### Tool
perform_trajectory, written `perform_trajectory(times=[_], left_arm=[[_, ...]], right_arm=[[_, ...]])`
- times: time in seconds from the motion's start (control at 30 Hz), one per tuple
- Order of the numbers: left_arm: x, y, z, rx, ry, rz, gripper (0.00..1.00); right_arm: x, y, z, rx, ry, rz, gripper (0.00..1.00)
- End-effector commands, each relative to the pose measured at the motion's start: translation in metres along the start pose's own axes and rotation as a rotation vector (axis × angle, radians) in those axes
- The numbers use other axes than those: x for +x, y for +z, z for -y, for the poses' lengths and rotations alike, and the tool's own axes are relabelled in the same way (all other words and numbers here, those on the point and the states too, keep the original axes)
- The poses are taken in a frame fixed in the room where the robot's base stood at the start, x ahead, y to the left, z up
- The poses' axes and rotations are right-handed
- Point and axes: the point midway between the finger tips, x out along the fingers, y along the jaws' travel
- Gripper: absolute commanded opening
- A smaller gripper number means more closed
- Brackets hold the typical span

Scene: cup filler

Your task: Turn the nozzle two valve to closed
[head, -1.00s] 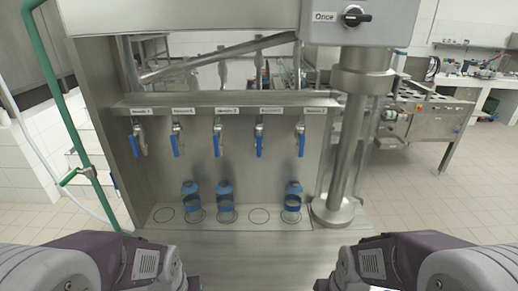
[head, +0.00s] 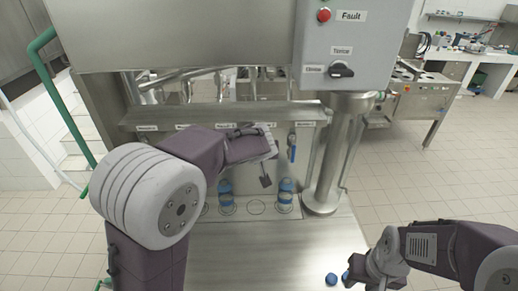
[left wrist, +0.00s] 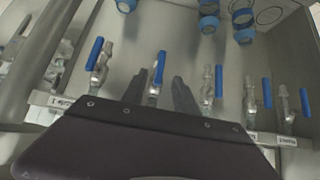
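A row of valves with blue handles hangs under the label rail (head: 305,115); the small labels are hard to read. My left gripper (head: 267,166) is at the fourth valve from the left, and my arm hides the valves left of it. In the left wrist view, upside down, that valve's blue handle (left wrist: 159,66) hangs downward in the scene, between the two open dark fingers (left wrist: 160,90). Contact cannot be told. The rightmost valve (head: 292,146) also has its handle down. My right gripper (head: 358,272) is low at the right by the counter edge; its finger opening is unclear.
A control box (head: 345,50) with a red Fault light and a knob hangs above the steel post (head: 325,170).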

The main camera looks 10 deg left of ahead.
Motion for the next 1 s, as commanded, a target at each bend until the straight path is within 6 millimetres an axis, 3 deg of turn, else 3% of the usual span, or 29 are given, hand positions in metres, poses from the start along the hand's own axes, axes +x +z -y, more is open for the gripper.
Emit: perform_trajectory(times=[0.5,0.83,0.97,1.0], left_arm=[[0.085,0.001,0.001,0.0,-0.002,0.003,0.35],[0.091,0.001,0.001,-0.001,-0.001,0.001,0.35],[0.091,0.001,0.001,-0.001,-0.001,0.001,0.0],[0.091,0.001,0.001,-0.001,-0.001,0.001,0.0]], right_arm=[[-0.018,-0.002,0.0,0.0,0.0,0.0,0.36],[-0.018,-0.002,0.0,0.0,0.0,0.0,0.36],[-0.018,-0.002,0.0,0.0,0.0,0.0,0.36],[-0.018,-0.002,0.0,0.0,0.0,0.0,0.36]])
